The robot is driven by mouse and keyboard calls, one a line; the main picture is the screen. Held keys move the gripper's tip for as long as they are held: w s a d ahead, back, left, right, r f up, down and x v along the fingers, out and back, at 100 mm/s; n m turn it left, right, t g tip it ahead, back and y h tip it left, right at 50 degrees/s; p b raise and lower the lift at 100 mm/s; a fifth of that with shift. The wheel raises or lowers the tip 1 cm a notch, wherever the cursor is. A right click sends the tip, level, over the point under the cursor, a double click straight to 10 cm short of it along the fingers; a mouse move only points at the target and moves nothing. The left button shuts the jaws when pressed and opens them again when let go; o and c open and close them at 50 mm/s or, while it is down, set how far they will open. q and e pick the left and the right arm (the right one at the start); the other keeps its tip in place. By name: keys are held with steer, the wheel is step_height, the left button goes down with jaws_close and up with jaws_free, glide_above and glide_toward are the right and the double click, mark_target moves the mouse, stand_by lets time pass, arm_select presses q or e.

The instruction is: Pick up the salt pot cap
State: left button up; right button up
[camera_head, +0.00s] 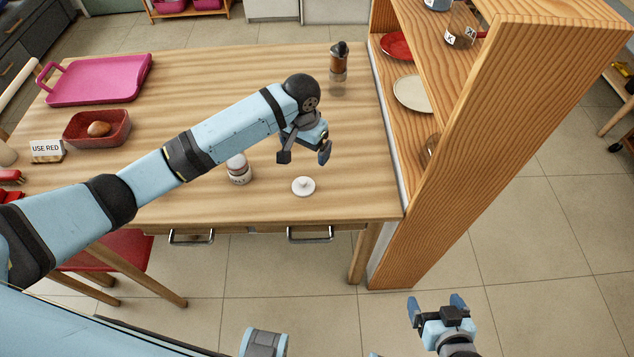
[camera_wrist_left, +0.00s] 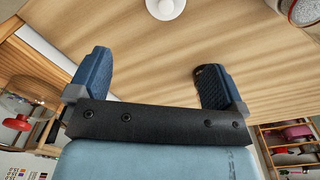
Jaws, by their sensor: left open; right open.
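The salt pot cap (camera_head: 303,186) is a small white round lid with a knob, lying on the wooden table near its front right edge. It also shows at the top of the left wrist view (camera_wrist_left: 165,8). The salt pot (camera_head: 238,170) is a white jar with a label, standing left of the cap and partly hidden by my left arm. My left gripper (camera_head: 304,157) is open and empty above the table, just behind the cap; its two blue fingers (camera_wrist_left: 157,85) are apart. My right gripper (camera_head: 437,305) is open and empty, low over the floor at the bottom right.
The table (camera_head: 200,205) is clear around the cap. A pepper mill (camera_head: 338,68) stands at the back. A pink tray (camera_head: 98,80) and a red dish (camera_head: 97,128) are at the left. A tall wooden shelf (camera_head: 490,130) bounds the table's right side.

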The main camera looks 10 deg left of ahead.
mark_target(304, 179)
arm_select(q)
steer(key=f, duration=0.8)
steer(key=shift+w+a, duration=0.15)
steer(key=shift+a, duration=0.1)
steer(key=f, duration=0.2)
steer(key=s+f, duration=0.1)
steer(key=f, duration=0.1)
steer(key=shift+a+f, duration=0.1)
steer(key=shift+f, duration=0.5)
steer(key=c, duration=1)
